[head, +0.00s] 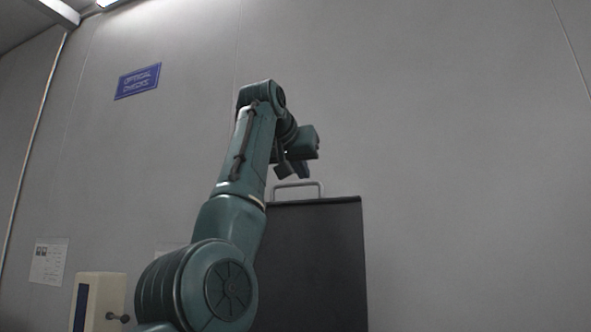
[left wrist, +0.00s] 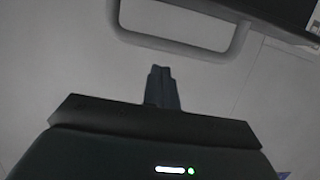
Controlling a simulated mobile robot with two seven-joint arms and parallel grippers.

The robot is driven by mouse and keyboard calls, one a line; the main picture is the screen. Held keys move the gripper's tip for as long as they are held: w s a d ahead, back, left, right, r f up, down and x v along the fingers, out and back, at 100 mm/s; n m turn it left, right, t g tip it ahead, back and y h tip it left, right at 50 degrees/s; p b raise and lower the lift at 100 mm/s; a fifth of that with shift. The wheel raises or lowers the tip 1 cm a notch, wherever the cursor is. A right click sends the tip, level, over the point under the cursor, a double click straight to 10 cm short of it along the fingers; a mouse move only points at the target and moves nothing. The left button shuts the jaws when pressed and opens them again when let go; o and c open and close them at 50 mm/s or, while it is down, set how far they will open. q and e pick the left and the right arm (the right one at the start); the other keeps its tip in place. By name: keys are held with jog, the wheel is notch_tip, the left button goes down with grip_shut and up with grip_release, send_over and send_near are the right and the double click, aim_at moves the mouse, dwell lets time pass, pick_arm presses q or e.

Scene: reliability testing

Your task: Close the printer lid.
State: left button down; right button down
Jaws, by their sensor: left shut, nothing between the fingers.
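The printer lid (head: 315,262) is a dark panel standing raised, with a light metal handle (head: 298,185) on its top edge. My left arm covers the lid's left side. My left gripper (head: 301,172) is just above the handle in the head view, its fingers shut and empty. In the left wrist view the shut fingers (left wrist: 161,75) point toward the handle (left wrist: 180,42), which crosses above them, with the lid's dark edge (left wrist: 270,15) at the top right. I cannot tell whether the fingers touch the handle. The printer body is not visible.
A plain grey wall (head: 450,150) stands behind. A blue sign (head: 137,81) and a paper sheet (head: 48,262) are on it. A cream box (head: 98,301) with a dark knob stands at lower left. The space right of the lid looks clear.

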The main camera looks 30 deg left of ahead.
pick_arm(q)
jog(key=shift+s+d+f, duration=0.15)
jog(key=shift+s+f, duration=0.15)
jog(key=shift+s, duration=0.25)
jog(key=shift+s+d+f, duration=0.2)
jog(key=shift+s+f, duration=0.55)
jog(key=shift+s, duration=0.3)
jog(key=shift+f, duration=0.1)
